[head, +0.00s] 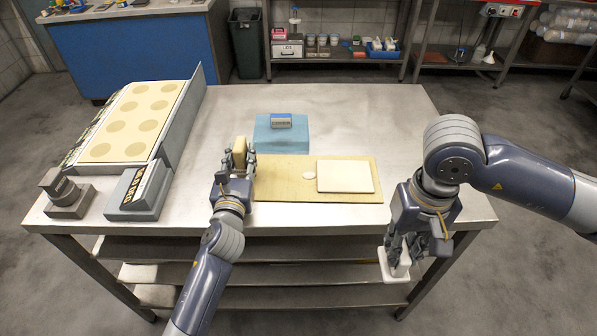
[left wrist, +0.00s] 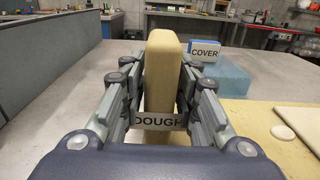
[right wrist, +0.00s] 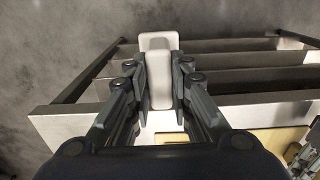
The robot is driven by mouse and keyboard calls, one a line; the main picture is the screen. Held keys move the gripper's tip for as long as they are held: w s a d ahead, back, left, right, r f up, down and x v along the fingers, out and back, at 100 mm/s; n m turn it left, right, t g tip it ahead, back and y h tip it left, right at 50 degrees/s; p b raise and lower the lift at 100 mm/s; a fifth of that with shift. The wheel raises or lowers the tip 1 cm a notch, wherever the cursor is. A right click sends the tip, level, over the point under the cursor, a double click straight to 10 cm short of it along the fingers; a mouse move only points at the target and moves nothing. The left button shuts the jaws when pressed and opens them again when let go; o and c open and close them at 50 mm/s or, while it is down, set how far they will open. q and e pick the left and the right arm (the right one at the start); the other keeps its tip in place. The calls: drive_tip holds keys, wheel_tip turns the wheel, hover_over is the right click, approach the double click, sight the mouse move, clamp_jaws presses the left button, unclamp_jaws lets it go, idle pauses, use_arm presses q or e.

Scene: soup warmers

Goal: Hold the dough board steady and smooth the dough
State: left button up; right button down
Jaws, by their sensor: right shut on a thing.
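The tan dough board (head: 270,187) lies flat near the table's front edge. A pale square dough slab (head: 345,176) lies on its right part, with a small white disc (head: 308,174) beside it. An upright tan block (head: 239,152) stands at the board's left end; the left wrist view shows it (left wrist: 163,75) above a DOUGH label (left wrist: 160,121). My left gripper (head: 238,163) is open with its fingers either side of this block; contact is unclear. My right gripper (head: 405,250) is shut on a white smoother (head: 393,272), held beyond the front edge; the right wrist view shows it (right wrist: 157,45).
A tray with round wells (head: 133,115) and grey boxes (head: 140,190) fill the table's left side. The table (head: 400,110) is clear at the back right.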

use_arm(q)
clamp_jaws()
drive_tip(key=shift+r, duration=0.1)
drive_tip(key=shift+f, duration=0.35)
drive_tip(key=shift+s+d+f, duration=0.15)
drive_tip(key=shift+d, duration=0.05)
